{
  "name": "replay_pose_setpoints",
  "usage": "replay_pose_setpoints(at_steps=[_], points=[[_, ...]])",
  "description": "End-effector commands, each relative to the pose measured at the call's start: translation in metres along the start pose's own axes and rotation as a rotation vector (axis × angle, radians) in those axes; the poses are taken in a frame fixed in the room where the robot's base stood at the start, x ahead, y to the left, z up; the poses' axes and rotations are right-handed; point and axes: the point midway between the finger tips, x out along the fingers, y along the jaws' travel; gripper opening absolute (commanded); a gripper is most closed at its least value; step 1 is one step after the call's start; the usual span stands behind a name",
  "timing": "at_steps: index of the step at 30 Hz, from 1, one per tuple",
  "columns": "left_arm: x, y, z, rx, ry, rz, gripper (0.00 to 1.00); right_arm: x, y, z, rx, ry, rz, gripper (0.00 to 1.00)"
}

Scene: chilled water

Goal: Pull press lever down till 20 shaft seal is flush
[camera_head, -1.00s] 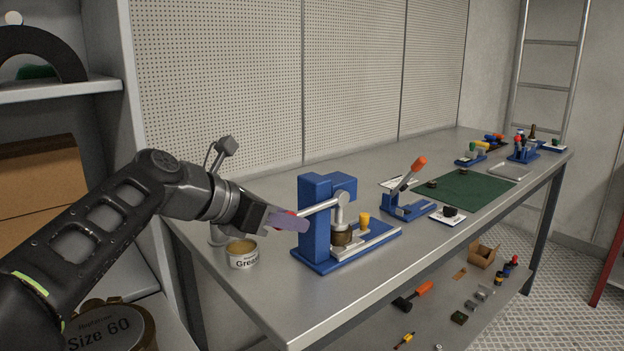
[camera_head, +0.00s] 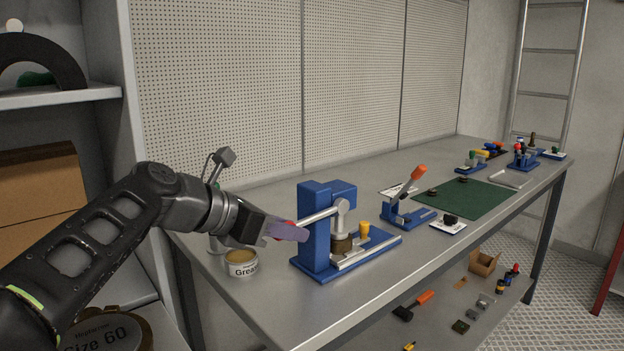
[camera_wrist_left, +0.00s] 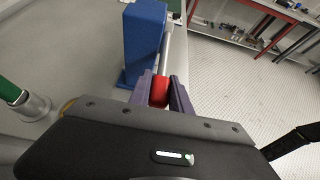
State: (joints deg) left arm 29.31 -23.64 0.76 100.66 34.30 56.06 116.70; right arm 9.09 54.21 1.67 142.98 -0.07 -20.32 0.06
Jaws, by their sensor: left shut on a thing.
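The blue arbor press (camera_head: 314,235) stands near the front left of the bench. Its silver lever (camera_head: 318,216) slopes gently down to the left, ending in a red knob (camera_wrist_left: 159,90). My left gripper (camera_head: 288,231) is shut on the red knob, one purple finger on each side of it in the left wrist view. A dark brownish round part (camera_head: 342,245) sits under the press ram; I cannot tell the seal from its housing or whether it is flush. A small yellow piece (camera_head: 364,229) stands on the press base. My right gripper is not in view.
An open grease tin (camera_head: 242,270) stands just below my left gripper, and a lamp-like stand (camera_head: 215,200) is behind it. A second blue press with an orange handle (camera_head: 418,172) and a green mat (camera_head: 465,199) lie farther right.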

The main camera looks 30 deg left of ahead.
Motion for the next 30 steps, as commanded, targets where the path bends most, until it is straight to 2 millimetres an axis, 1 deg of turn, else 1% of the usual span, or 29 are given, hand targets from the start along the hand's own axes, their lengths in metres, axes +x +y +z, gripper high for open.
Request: replay_pose_setpoints(at_steps=[1, 6, 10, 22, 30], points=[[-0.004, -0.002, 0.01, 0.002, -0.005, -0.003, 0.0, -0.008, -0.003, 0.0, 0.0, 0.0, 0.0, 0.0], [-0.011, -0.002, 0.022, 0.003, -0.01, -0.001, 0.0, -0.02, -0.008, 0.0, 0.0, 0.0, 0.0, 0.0], [-0.013, -0.001, 0.026, 0.004, -0.012, 0.0, 0.0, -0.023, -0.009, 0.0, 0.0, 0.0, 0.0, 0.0], [-0.014, -0.001, 0.027, 0.005, -0.015, 0.003, 0.0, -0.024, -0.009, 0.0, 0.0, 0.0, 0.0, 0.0], [-0.02, -0.001, 0.043, 0.004, -0.015, 0.003, 0.0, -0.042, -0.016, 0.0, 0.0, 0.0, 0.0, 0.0]])
